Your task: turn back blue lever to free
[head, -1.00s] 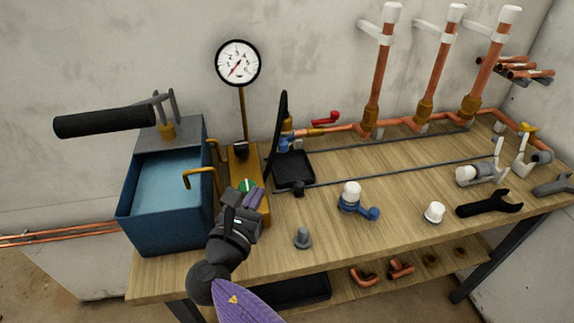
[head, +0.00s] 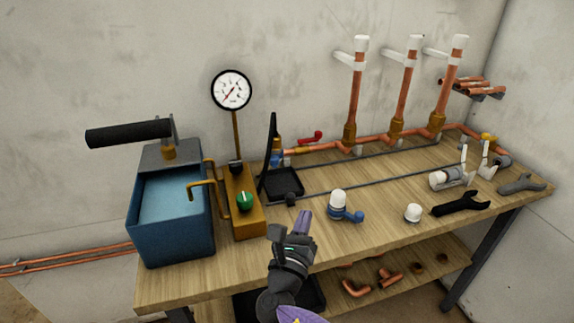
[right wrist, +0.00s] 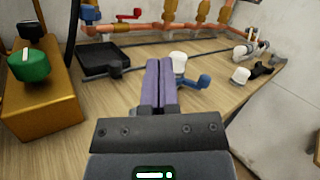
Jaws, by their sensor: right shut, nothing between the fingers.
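A blue lever (head: 354,215) extends to the right from a small valve with a white cap (head: 338,196) on the bench; it also shows in the right wrist view (right wrist: 200,81). Another small blue part (head: 277,159) sits at the left end of the back copper pipe, partly hidden by the black upright panel. It also shows in the right wrist view (right wrist: 90,13). My right gripper (head: 304,216) is shut and empty above the bench front, left of the white-capped valve and apart from it. Its purple fingers (right wrist: 160,72) are together. My left gripper is out of view.
A brass block with a green knob (head: 245,202) and gauge (head: 232,90) stands left, beside a blue tank (head: 172,237). A black tray (head: 285,184) lies behind my gripper. A black wrench (head: 460,204) and white cap (head: 413,213) lie right. A red lever (head: 311,137) is at the back.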

